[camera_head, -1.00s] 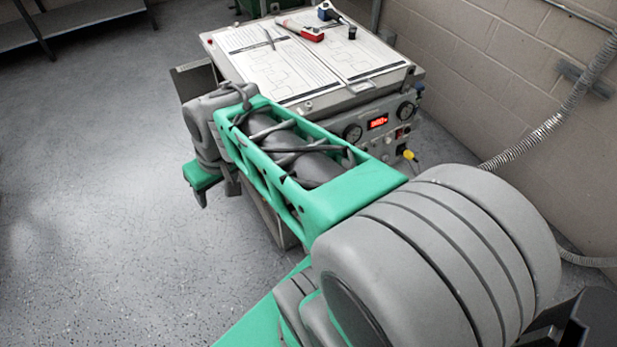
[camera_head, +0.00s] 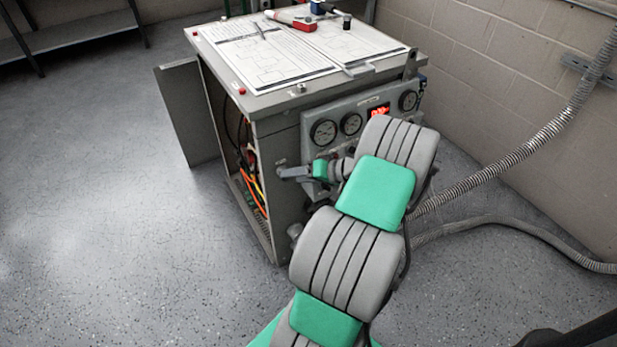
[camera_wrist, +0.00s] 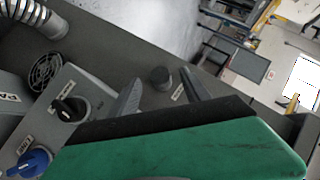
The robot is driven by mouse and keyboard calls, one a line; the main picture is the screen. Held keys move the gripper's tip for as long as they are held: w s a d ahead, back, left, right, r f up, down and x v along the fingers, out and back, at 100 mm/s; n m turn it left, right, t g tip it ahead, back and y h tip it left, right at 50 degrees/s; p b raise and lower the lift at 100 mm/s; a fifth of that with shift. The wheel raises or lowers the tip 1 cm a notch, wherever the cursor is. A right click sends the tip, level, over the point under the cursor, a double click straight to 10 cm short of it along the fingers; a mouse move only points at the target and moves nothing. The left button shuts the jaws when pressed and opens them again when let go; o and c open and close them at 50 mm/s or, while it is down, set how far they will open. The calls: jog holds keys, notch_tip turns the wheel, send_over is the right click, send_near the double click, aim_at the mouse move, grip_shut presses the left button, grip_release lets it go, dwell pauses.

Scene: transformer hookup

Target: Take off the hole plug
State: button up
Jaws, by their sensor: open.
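In the wrist view a short dark round plug (camera_wrist: 161,78) stands out from a dark grey panel, beside a small white label. My gripper (camera_wrist: 160,76) is open, and its two fingers show on either side of the plug in that view. I cannot tell how far the fingertips are from the panel or whether they touch the plug. In the head view my gripper (camera_head: 297,172) is at the front left corner of the grey cabinet (camera_head: 283,210), pointing left. I cannot make out the plug in the head view.
A black knob (camera_wrist: 70,108), a blue knob (camera_wrist: 30,162) and a fan grille (camera_wrist: 46,70) are left of the gripper. The cabinet's side door (camera_head: 187,115) stands open, with orange cables (camera_head: 255,190) inside. Papers and tools lie on top. A flexible conduit (camera_head: 520,155) runs along the right wall.

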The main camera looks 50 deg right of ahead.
jog(key=shift+x, duration=1.2)
grip_shut()
dwell(0.3)
